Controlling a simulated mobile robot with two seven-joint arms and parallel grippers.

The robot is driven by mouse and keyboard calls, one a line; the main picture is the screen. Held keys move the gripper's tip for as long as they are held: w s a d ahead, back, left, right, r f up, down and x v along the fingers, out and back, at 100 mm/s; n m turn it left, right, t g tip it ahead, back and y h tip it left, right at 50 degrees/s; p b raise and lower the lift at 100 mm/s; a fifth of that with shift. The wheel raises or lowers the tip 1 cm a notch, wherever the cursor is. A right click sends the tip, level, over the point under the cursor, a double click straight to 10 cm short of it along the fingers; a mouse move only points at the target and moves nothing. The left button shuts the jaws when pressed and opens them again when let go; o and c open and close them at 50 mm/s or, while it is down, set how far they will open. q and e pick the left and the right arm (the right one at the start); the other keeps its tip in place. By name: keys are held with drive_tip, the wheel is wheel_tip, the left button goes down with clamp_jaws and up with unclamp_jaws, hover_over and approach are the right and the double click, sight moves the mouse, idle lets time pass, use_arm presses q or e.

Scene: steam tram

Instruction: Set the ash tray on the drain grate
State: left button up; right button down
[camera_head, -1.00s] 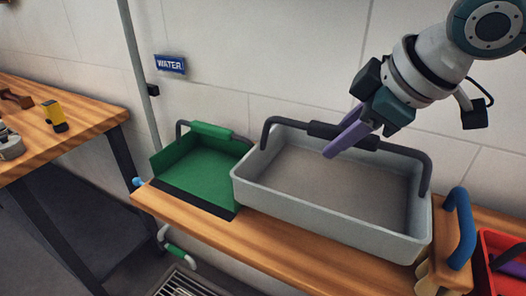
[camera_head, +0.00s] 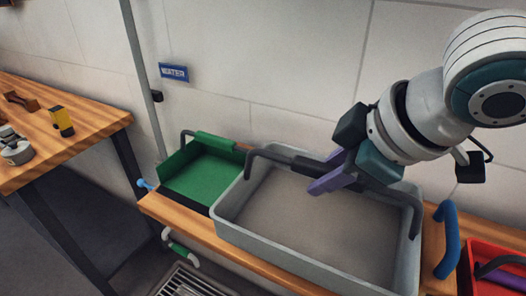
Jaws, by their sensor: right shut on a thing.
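The ash tray (camera_head: 285,258) is a wide grey rectangular tray with a dark carrying handle arched over it. It is empty. My right gripper (camera_head: 334,172), with purple fingers, is shut on the dark grip of that handle. The tray appears raised a little off the wooden bench, and its front side overhangs the bench's front edge in the picture. The drain grate (camera_head: 188,284) is a slatted metal grate in the floor at the bottom, below the bench, partly cut off by the frame. My left gripper is not in view.
A blue-handled thing (camera_head: 447,240) and a red box (camera_head: 490,255) are at right. A pipe with a green grip (camera_head: 182,250) hangs near the grate. A wooden table (camera_head: 70,135) stands left.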

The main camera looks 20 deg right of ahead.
drive_tip(key=shift+s+a+r+p, duration=0.25)
drive_tip(key=shift+s+a+p, duration=0.65)
drive_tip(key=shift+a, duration=0.3)
drive_tip(key=shift+s+a+r+p, duration=0.2)
drive_tip(key=shift+s+a+p, duration=0.65)
drive_tip(key=shift+s+a, duration=0.25)
drive_tip(key=shift+s+a+r+p, duration=0.25)
drive_tip(key=shift+s+a+p, duration=0.65)
drive_tip(key=shift+a, duration=0.35)
drive_tip(key=shift+s+a, duration=0.3)
